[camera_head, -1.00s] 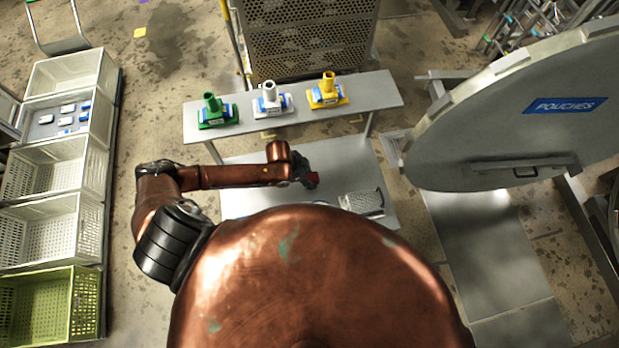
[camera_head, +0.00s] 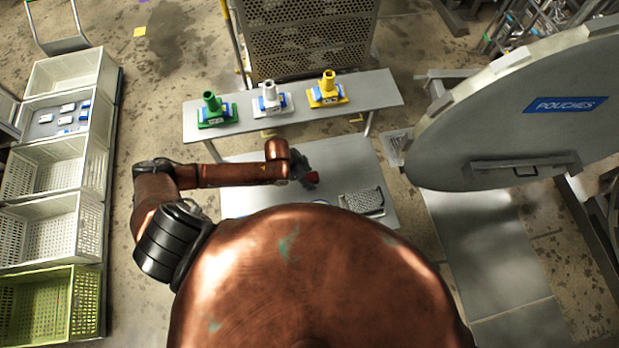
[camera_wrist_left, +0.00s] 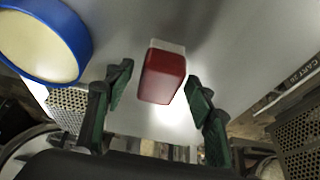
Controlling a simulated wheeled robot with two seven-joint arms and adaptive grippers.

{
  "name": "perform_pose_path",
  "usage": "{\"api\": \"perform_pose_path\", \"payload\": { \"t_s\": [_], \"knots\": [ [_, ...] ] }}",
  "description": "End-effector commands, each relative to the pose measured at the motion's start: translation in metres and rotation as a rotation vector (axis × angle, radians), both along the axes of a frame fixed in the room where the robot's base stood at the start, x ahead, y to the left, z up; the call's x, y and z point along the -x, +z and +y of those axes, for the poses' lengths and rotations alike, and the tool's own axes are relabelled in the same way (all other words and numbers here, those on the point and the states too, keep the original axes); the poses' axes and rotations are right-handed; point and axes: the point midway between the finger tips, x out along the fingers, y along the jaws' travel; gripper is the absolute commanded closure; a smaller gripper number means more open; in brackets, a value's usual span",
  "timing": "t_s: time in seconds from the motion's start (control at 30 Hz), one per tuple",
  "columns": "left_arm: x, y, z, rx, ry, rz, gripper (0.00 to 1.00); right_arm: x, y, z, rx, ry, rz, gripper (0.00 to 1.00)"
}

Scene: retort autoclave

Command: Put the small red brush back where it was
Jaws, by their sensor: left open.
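The small red brush (camera_wrist_left: 162,75), a red block with a pale strip at its far end, shows in the left wrist view above or on a grey surface. It lies between the dark green fingers of my left gripper (camera_wrist_left: 158,82), which is open, with gaps on both sides. In the head view my left gripper (camera_head: 303,166) is over the lower grey table (camera_head: 350,160), with the red brush (camera_head: 312,177) at its fingertips. I cannot tell whether the brush touches the table. My right gripper is not in view.
A perforated metal tray (camera_head: 362,202) lies on the table's right. A blue-rimmed round item (camera_wrist_left: 40,45) is beside the left finger. Green (camera_head: 210,112), white (camera_head: 270,100) and yellow (camera_head: 327,90) tools stand on the raised shelf. The large round door (camera_head: 520,110) is at right.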

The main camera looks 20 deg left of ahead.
Motion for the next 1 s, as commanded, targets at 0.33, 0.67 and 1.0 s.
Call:
{"api": "perform_pose_path", "payload": {
  "t_s": [0.33, 0.67, 1.0],
  "knots": [
    [0.013, 0.050, 0.018, -0.001, 0.000, 0.000, 0.50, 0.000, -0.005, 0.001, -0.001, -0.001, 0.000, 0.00],
    [0.016, 0.060, 0.020, 0.000, 0.001, 0.002, 0.50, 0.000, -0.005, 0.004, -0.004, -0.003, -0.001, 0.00],
    [0.015, 0.059, 0.020, 0.000, 0.003, 0.000, 0.50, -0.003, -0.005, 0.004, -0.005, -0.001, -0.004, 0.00]
  ]
}}
